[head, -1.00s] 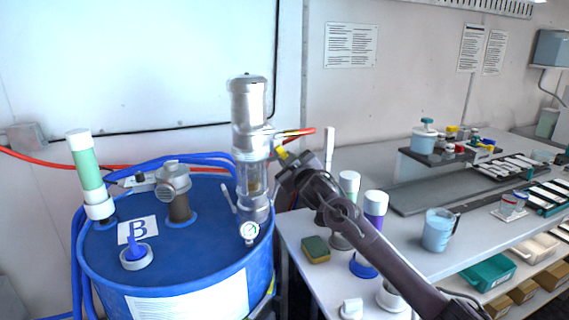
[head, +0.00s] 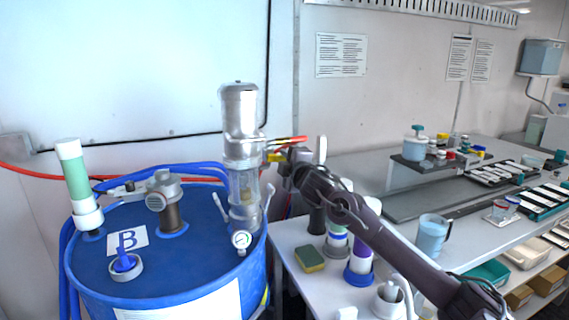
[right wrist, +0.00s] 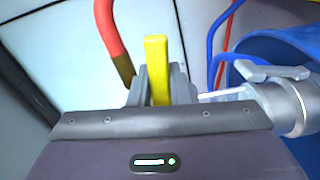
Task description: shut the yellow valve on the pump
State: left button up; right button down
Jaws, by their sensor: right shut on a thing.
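The yellow valve (head: 274,157) shows as a small yellow handle on the pump's right side, just below the red hose (head: 292,139). My right gripper (head: 284,157) reaches it from the right and is shut on it. In the right wrist view the yellow handle (right wrist: 157,65) stands upright between the grey fingers (right wrist: 158,88). The valve body is mostly hidden. My left gripper is not in view.
The drum top also carries a green-and-white cylinder (head: 77,187), a grey fitting (head: 165,192) and blue hoses. The bench at right holds a sponge (head: 309,259), bottles and a blue jug (head: 432,235). The wall stands close behind the drum.

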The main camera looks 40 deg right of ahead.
jog(key=shift+n, duration=0.4)
jog(key=c, duration=1.6)
grip_release()
jog(key=shift+r, duration=0.1)
jog(key=shift+s, duration=0.1)
jog(key=shift+b+v, duration=1.3)
jog(key=shift+v, duration=2.5)
